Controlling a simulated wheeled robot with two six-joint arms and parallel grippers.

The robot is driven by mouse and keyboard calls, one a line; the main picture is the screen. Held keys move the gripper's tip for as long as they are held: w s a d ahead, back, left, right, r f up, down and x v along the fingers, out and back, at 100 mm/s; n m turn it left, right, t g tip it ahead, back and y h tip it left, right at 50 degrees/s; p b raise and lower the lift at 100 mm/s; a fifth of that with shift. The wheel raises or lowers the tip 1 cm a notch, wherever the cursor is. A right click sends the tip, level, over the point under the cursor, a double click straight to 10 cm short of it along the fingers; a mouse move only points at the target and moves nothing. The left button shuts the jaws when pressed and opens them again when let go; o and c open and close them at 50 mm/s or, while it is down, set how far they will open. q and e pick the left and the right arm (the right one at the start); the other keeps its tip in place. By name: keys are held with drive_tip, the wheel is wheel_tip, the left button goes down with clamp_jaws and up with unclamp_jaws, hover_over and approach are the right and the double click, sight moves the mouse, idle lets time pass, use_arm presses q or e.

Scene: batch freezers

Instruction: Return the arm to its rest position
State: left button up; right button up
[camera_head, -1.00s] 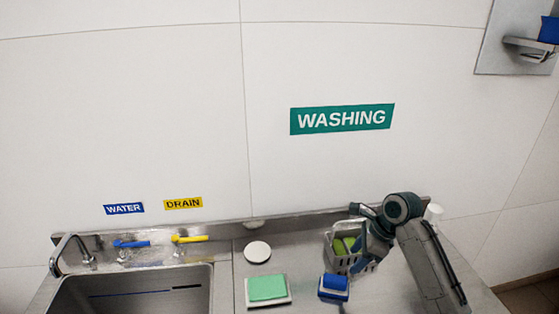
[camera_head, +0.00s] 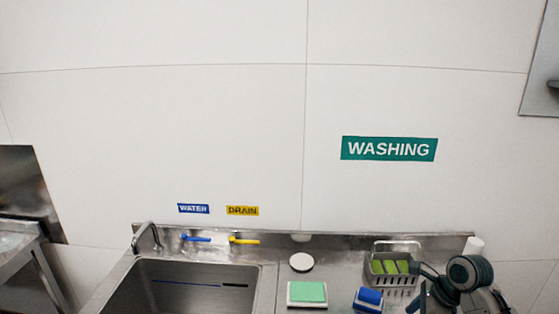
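My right arm shows at the lower right, with its dark wrist joint beside the wire basket (camera_head: 394,280). My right gripper (camera_head: 414,304) is near the bottom edge, to the right of the blue sponge (camera_head: 369,297); it is too small and cut off for its fingers to be told. The basket holds several green items (camera_head: 390,267) and stands against the back of the counter. My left gripper is out of view.
A metal sink (camera_head: 185,285) is at the lower left, with a tap (camera_head: 146,236), a blue lever (camera_head: 196,239) and a yellow lever (camera_head: 244,240) behind it. A green sponge (camera_head: 307,292) and a white disc (camera_head: 302,262) lie on the counter. Another metal table (camera_head: 22,245) stands at far left.

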drive_tip(key=s+a+f+n+h, duration=0.1)
drive_tip(key=s+a+f+n, duration=0.1)
drive_tip(key=s+f+n, duration=0.4)
drive_tip(key=s+a+f+n+h, duration=0.1)
drive_tip(key=s+a+f+n, duration=0.25)
drive_tip(key=s+n, duration=0.35)
drive_tip(key=s+n+t+h, duration=0.25)
drive_tip(key=s+n, duration=0.75)
drive_tip(key=s, duration=0.6)
drive_tip(key=d+f+g+b, duration=0.25)
drive_tip(key=f+b, duration=0.35)
drive_tip(key=f, duration=3.2)
use_arm(q)
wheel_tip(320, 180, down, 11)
drive_tip(key=b, duration=0.4)
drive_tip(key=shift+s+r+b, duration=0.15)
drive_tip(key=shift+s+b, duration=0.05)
drive_tip(key=shift+b, duration=0.1)
use_arm(e)
drive_tip(key=s+d+f, duration=0.1)
drive_tip(key=s+f, duration=1.7)
drive_tip(key=f, duration=0.3)
drive_tip(key=shift+d+f+g, duration=0.35)
drive_tip(key=shift+d+g, duration=0.05)
drive_tip(key=shift+w, duration=0.1)
